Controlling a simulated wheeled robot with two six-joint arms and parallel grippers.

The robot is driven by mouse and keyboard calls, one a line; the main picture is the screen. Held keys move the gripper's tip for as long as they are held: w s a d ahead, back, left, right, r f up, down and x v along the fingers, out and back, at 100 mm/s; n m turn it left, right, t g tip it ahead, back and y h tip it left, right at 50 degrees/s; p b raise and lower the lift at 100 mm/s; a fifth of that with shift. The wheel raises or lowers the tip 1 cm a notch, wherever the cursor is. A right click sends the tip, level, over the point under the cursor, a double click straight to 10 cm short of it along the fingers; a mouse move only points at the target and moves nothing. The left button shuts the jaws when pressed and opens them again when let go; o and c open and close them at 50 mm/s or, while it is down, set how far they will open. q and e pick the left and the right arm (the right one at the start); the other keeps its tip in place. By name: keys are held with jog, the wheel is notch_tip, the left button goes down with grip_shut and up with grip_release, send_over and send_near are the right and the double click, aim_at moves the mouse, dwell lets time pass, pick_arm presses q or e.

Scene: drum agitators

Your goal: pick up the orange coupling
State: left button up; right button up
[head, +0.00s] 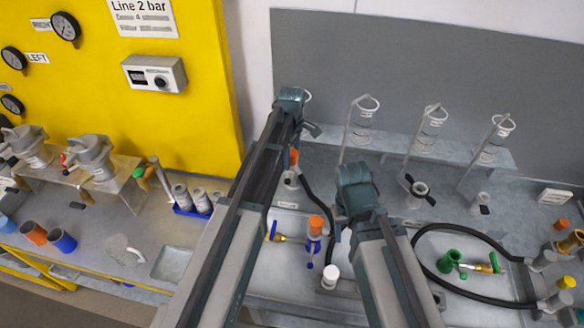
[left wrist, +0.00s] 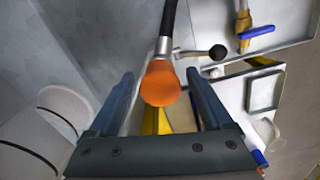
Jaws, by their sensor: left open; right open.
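The orange coupling (left wrist: 160,83) is on the end of a black hose. In the left wrist view it shows between the two fingers of my left gripper (left wrist: 162,100), near their tips, with a gap on each side. In the head view the coupling (head: 294,157) shows just beside my left forearm, which hides part of it. My left gripper (head: 303,112) is open and appears above and behind it there. My right gripper (head: 354,187) is open, to the right of the coupling, over the bench; its fingertips are hard to make out.
An orange-topped fitting with a blue valve (head: 315,226) stands nearer on the bench. A green fitting (head: 449,261) and a looped black hose (head: 430,235) lie to the right. A yellow panel (head: 150,95) rises at left.

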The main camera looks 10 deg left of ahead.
pick_arm(q)
grip_shut()
dwell(0.4)
jog(key=shift+r, duration=0.1)
notch_tip(320, 180, up, 10)
jog(key=p, duration=1)
